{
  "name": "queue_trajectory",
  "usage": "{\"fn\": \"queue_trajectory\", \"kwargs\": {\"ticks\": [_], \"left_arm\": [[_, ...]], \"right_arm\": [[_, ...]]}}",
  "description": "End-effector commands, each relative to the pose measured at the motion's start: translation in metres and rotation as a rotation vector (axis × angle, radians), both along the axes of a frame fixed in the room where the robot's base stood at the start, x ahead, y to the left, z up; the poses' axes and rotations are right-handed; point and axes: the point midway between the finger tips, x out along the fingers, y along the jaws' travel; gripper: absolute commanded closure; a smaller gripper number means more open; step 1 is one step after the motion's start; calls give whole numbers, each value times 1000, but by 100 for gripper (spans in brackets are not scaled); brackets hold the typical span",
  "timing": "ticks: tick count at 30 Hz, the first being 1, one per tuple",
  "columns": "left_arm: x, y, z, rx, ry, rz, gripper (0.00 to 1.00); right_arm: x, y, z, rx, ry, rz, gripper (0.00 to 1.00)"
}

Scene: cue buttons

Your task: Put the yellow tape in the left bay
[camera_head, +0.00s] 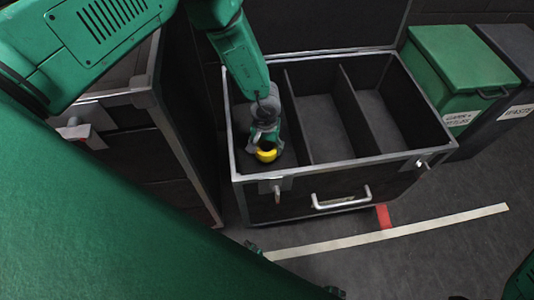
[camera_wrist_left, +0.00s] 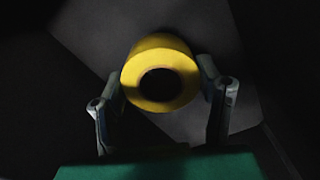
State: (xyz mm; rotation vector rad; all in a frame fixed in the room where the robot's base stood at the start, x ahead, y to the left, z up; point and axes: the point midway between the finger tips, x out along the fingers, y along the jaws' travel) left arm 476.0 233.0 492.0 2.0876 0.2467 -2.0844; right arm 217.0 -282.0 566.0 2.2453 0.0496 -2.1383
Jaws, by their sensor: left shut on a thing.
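The yellow tape (camera_head: 266,154) is a roll with a dark hole. My left gripper (camera_head: 264,139) is shut on it, inside the left bay (camera_head: 241,117) of the open case. In the left wrist view the tape (camera_wrist_left: 160,73) sits between the two fingers of my left gripper (camera_wrist_left: 164,92). Whether the tape touches the bay floor I cannot tell. My right gripper is not clearly in view; only a green part of my body shows at the lower right edge.
The black case (camera_head: 330,205) has three bays; the middle bay (camera_head: 318,128) and right bay (camera_head: 378,120) look empty. Dividers and metal rims stand between them. A dark cabinet (camera_head: 150,160) stands at the left. A green bin (camera_head: 460,70) and a dark bin (camera_head: 510,50) stand at the right.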

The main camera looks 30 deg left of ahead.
Motion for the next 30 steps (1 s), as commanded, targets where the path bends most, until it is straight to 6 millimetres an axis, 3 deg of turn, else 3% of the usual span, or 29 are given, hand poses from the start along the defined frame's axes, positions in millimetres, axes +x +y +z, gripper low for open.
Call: {"fn": "queue_trajectory", "kwargs": {"ticks": [6, 19, 20, 21, 30], "left_arm": [[-1, -4, -30, 7, 2, -2, 70], [-1, -2, -38, 2, 1, -1, 70], [-1, -2, -37, 2, 1, -1, 33], [-1, -1, -37, 2, 1, -1, 19], [-1, -3, -34, 6, 1, -1, 19]], "right_arm": [[0, 0, -10, 0, 0, 1, 60], [0, 0, -14, 0, 0, 0, 60], [0, 0, -14, 0, 0, 0, 60], [0, 0, -13, 0, 0, 0, 60], [0, 0, -11, 0, 0, 0, 60]]}}
